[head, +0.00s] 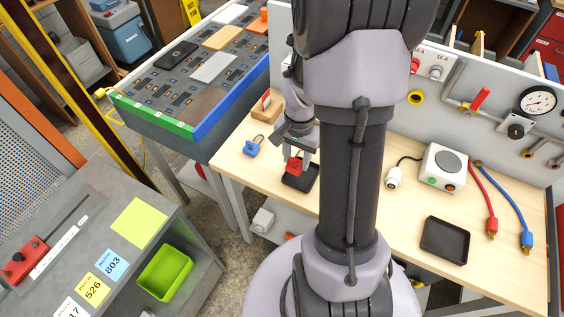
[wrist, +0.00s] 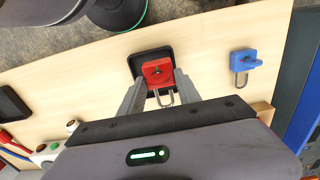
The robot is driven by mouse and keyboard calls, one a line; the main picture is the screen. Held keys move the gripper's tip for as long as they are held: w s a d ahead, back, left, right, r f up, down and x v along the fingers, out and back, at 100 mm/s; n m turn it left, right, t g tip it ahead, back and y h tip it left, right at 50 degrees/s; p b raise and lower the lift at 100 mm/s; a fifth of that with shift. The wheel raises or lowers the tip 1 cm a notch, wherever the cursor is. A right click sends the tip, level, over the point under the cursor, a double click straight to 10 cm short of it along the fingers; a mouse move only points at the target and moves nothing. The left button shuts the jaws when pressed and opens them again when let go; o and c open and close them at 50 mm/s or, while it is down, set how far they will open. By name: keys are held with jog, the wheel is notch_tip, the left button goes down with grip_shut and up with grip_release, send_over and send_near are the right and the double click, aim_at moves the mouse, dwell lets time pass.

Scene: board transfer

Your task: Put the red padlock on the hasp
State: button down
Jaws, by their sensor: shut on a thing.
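The red padlock (wrist: 157,73) is between the fingers of my gripper (wrist: 157,88) in the wrist view, its silver shackle pointing back toward the wrist. Behind it is a small black tray (wrist: 139,60) on the wooden bench. In the head view the red padlock (head: 294,165) shows at my gripper (head: 299,158), over the black tray (head: 300,180). My gripper is shut on the padlock. I cannot tell whether the padlock still touches the tray. I cannot make out the hasp; my arm covers part of the upright panel in the head view.
A blue padlock (head: 251,148) lies on the bench left of the tray. A second black tray (head: 445,240), a white box with a round top (head: 443,168) and red and blue hoses are on the right. The grey panel (head: 470,75) stands along the back.

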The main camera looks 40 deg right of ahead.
jog(key=shift+w, duration=0.2)
jog(key=w+a+n, duration=0.2)
jog(key=a, duration=0.1)
jog(key=w+a+n+b, duration=0.1)
jog(key=w+a+n, duration=0.1)
jog(key=a+n, duration=0.1)
jog(key=w+a+f+n+b, duration=0.1)
jog(key=w+a+n, duration=0.1)
jog(key=a, duration=0.2)
jog(key=shift+w+a+f+n, duration=0.1)
jog(key=shift+w+a+n, duration=0.1)
jog(key=shift+w+n, duration=0.1)
jog(key=w+a+n+b, duration=0.1)
jog(key=w+a+n, duration=0.1)
jog(key=a+n, duration=0.4)
jog(key=a, duration=0.3)
jog(key=shift+w+a+f, duration=0.15)
jog(key=shift+w+a, duration=0.15)
jog(key=shift+w, duration=0.05)
